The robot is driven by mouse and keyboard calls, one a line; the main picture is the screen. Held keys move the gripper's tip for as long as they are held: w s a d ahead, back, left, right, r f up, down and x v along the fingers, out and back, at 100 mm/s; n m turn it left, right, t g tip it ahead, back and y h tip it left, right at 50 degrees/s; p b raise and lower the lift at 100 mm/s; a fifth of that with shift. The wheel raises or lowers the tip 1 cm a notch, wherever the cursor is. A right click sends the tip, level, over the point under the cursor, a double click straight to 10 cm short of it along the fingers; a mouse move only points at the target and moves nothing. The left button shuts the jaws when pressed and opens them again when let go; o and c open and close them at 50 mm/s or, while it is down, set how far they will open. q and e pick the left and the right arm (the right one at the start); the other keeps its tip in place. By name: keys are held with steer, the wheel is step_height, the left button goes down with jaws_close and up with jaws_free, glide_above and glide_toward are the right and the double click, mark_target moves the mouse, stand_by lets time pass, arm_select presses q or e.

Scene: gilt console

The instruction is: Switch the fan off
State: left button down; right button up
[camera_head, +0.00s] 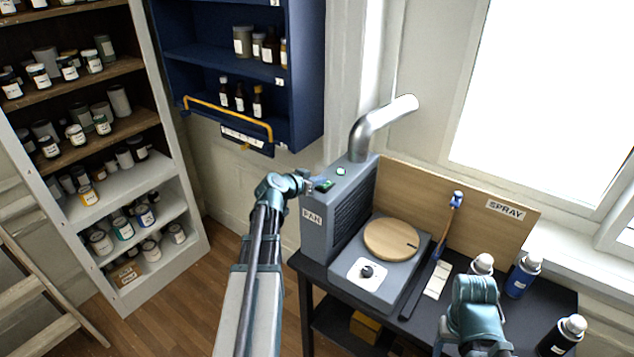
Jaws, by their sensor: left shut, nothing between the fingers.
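The fan unit (312,236) is a tall grey box labelled FAN, standing at the left end of the dark table with a silver duct rising from its top. A small round green light or button (341,171) shows on its top. A small dark and green part (324,185) sits nearer the front left edge of the top; I cannot tell its setting. My left gripper (314,185) is shut and empty, its tips right by this part; I cannot tell whether they touch. My right arm is at the lower right, over the table; its fingers are not clear.
A grey turntable (391,241) with a wooden disc and a knob stands right of the fan. A board (450,200) labelled SPRAY stands behind. Spray cans (522,275) stand at the right. Shelves of jars (130,190) are at the left.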

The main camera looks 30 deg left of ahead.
mark_target(322, 188)
arm_select(q)
steer(key=shift+f, duration=0.55)
steer(key=shift+s+f+b, duration=0.1)
steer(key=shift+f+b, duration=0.05)
steer(key=shift+b, duration=0.4)
steer(key=f+b, duration=0.1)
steer(key=b, duration=0.1)
steer(key=f+t+b, duration=0.1)
steer(key=b, duration=0.1)
steer(key=shift+s, duration=0.25)
steer(key=shift+r+t, duration=0.3)
steer(key=shift+t, duration=0.1)
steer(key=shift+r, duration=0.3)
